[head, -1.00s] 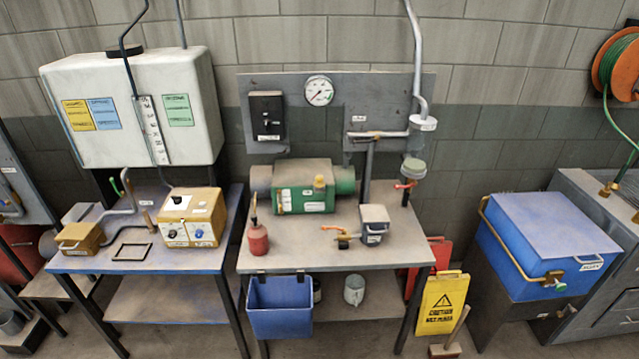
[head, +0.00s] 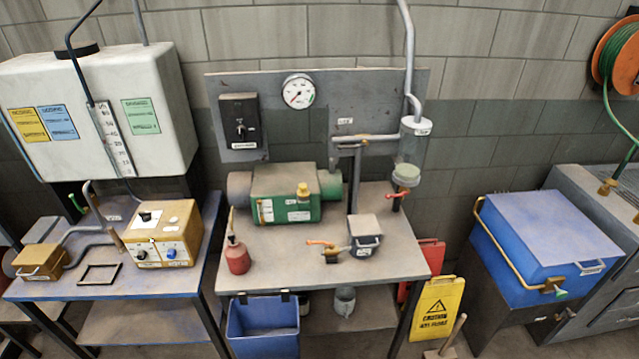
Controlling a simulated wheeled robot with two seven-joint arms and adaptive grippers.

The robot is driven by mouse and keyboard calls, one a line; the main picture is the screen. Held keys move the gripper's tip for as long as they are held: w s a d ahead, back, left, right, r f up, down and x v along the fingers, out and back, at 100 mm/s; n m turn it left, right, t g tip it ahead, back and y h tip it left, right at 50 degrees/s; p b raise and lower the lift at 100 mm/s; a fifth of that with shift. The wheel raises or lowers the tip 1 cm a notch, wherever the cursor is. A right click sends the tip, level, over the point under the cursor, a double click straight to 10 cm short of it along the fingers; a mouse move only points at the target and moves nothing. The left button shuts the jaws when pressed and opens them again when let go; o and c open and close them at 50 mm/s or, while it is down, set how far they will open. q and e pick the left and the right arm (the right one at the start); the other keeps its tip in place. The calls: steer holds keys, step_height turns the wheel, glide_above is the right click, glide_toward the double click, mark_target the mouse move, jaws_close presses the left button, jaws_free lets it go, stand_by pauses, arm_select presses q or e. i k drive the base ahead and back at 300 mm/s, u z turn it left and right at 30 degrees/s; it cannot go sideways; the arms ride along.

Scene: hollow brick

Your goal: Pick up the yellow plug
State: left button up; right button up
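Neither of my grippers shows in the head view.
The middle table (head: 290,269) also holds a red oil can (head: 237,256), an orange-handled valve (head: 322,245) and a small grey box (head: 364,235). A blue bin (head: 264,328) hangs at its front edge. A yellow caution sign (head: 437,309) stands to the right.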

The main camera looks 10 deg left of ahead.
mark_target(302, 192)
steer(key=u, duration=0.25)
steer(key=i, duration=0.6)
steer(key=u, duration=0.5)
